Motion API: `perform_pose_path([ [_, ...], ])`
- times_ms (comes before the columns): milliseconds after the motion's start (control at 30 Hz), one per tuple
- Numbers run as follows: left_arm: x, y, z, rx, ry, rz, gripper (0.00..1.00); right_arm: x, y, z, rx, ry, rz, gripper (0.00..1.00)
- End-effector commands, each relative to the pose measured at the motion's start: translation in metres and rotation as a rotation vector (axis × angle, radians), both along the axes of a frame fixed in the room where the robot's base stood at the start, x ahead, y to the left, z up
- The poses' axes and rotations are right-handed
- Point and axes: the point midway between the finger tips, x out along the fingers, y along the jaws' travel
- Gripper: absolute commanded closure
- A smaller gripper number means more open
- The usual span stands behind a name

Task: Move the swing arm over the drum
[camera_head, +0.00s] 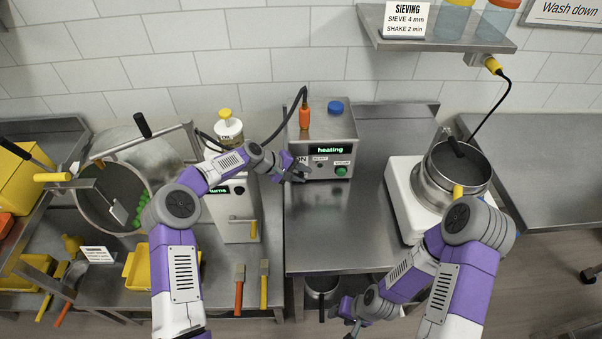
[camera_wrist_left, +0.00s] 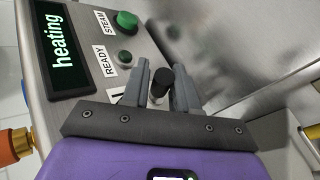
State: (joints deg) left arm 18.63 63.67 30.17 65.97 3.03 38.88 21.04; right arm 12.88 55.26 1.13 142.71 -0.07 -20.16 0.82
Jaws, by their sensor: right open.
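A large metal drum (camera_head: 84,212) with green pieces inside stands at the left in the head view. A metal bar (camera_head: 165,138) with an upright black handle (camera_head: 142,125) runs behind and above it; I cannot tell surely whether it is the swing arm. My left gripper (camera_head: 300,173) is at the front of the heating control box (camera_head: 322,122), away from the drum. In the left wrist view, the left gripper (camera_wrist_left: 160,85) has its fingers on either side of a black-topped knob (camera_wrist_left: 161,82); whether they press it is unclear. My right gripper (camera_head: 350,329) is low at the bottom edge, open.
A white device (camera_head: 405,200) with a steel pot (camera_head: 432,180) stands at the right. Orange and yellow-handled brushes (camera_head: 240,290) lie at the front. The steel table (camera_head: 335,235) is clear in the middle.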

Motion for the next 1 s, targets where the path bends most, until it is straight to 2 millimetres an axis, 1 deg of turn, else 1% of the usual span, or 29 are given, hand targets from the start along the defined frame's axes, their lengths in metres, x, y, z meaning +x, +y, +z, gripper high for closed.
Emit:
perform_pose_path([
  [267,-0.001,0.003,0.002,0.002,-0.001,0.001,0.72,0.000,0.000,0.000,0.000,0.000,0.000,0.51],
  [367,-0.003,0.011,0.009,0.003,-0.004,0.002,0.72,0.000,0.000,-0.001,0.000,0.000,0.000,0.51],
  [600,-0.015,0.040,0.035,0.004,-0.003,0.002,0.72,0.000,0.000,-0.002,0.000,0.000,0.000,0.51],
  [700,-0.019,0.047,0.043,0.001,-0.002,0.001,0.72,0.000,0.000,-0.002,0.000,0.000,0.000,0.51],
  [833,-0.022,0.053,0.048,0.000,-0.001,0.001,0.72,0.000,0.000,-0.002,0.000,0.000,0.000,0.51],
  [1000,-0.022,0.054,0.049,0.000,0.000,0.000,0.72,0.000,0.000,-0.002,0.000,0.000,0.000,0.51],
])
